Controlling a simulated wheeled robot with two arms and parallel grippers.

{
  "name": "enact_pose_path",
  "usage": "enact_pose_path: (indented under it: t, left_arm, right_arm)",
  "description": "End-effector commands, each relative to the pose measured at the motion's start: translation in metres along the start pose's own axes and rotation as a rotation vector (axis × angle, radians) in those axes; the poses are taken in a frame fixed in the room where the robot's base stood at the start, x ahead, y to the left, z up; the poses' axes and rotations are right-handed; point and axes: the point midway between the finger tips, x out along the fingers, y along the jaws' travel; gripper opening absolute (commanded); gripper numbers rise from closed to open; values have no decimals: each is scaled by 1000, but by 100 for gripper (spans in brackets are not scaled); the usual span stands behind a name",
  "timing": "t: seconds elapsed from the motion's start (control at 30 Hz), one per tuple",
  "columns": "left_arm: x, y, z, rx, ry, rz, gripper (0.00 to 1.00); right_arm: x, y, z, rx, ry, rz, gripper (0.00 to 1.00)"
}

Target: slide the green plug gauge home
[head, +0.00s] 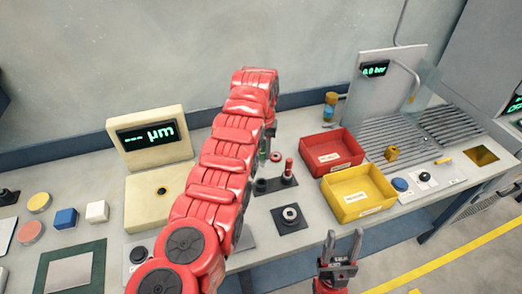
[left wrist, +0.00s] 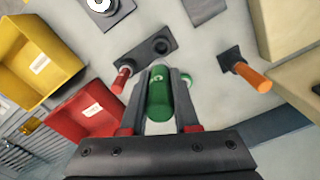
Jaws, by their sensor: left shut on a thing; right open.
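The green plug gauge (left wrist: 158,97) is between the two fingers of my left gripper (left wrist: 161,78) in the left wrist view. The gripper is shut on it. In the head view my arm mostly hides this gripper and the gauge. A black two-place stand (left wrist: 147,58) lies just beyond the fingertips. It holds a red plug (left wrist: 122,78) at one end, and its other end shows an empty round socket (left wrist: 161,45). The stand (head: 268,186) and red plug (head: 288,168) also show in the head view. My right gripper (head: 342,247) is open and empty near the table's front edge.
A red bin (head: 332,152) and a yellow bin (head: 358,193) stand right of the stand. A ring on a black plate (head: 290,215) lies in front. A beige gauge display (head: 150,140) stands left. An orange-handled piece (left wrist: 250,77) is near the left gripper.

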Motion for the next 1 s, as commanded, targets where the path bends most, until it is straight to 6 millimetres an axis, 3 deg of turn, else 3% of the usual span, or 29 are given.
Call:
enact_pose_path:
  t: [0.37, 1.0]
  left_arm:
    - [3, -1, 0, -2, 0, 0, 0]
    - [70, 0, 0, -1, 0, 0, 0]
  right_arm:
    - [-12, -1, 2, 0, 1, 0, 50]
    - [-47, -2, 8, 0, 1, 0, 50]
